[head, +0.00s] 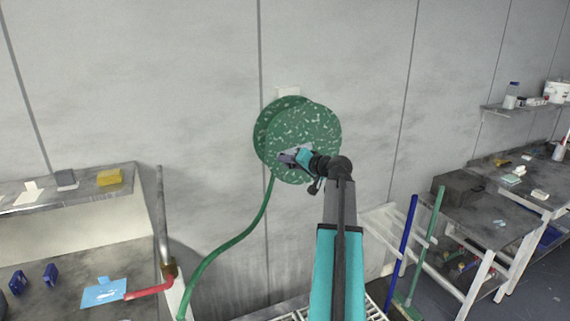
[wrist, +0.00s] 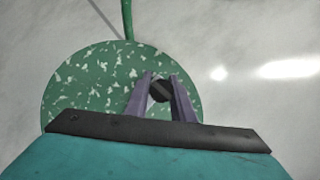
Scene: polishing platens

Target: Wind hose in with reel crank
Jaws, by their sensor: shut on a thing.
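The green speckled hose reel (head: 318,128) is mounted on the grey wall in the head view, and its round face fills much of the wrist view (wrist: 85,85). A green hose (head: 232,243) hangs from the reel's lower left and curves down to the left; a short piece shows at the top of the wrist view (wrist: 127,18). My gripper (head: 287,157) is in front of the reel face. In the wrist view my gripper (wrist: 162,88) has its two fingers closed on a dark round crank knob (wrist: 161,91). The rest of the crank is mostly hidden by my gripper.
Blue (head: 401,255) and green (head: 428,250) poles lean by a white rack at right. The wall around the reel is clear.

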